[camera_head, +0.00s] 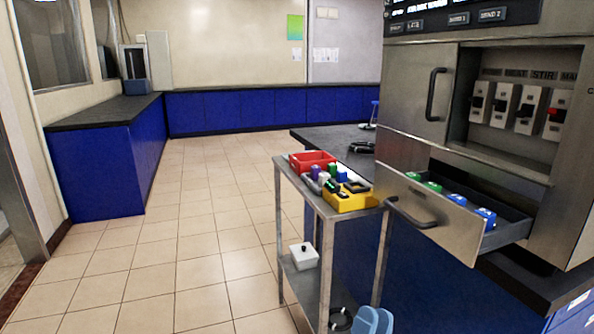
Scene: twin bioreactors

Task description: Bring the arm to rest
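My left gripper is not in view.
The cart carries a red bin (312,160), a yellow bin (347,202) and small coloured items. A white box (304,256) stands on its lower shelf. The cabinet drawer (435,212) at right is pulled out, with green and blue items inside. Tiled floor (205,240) at left is clear.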

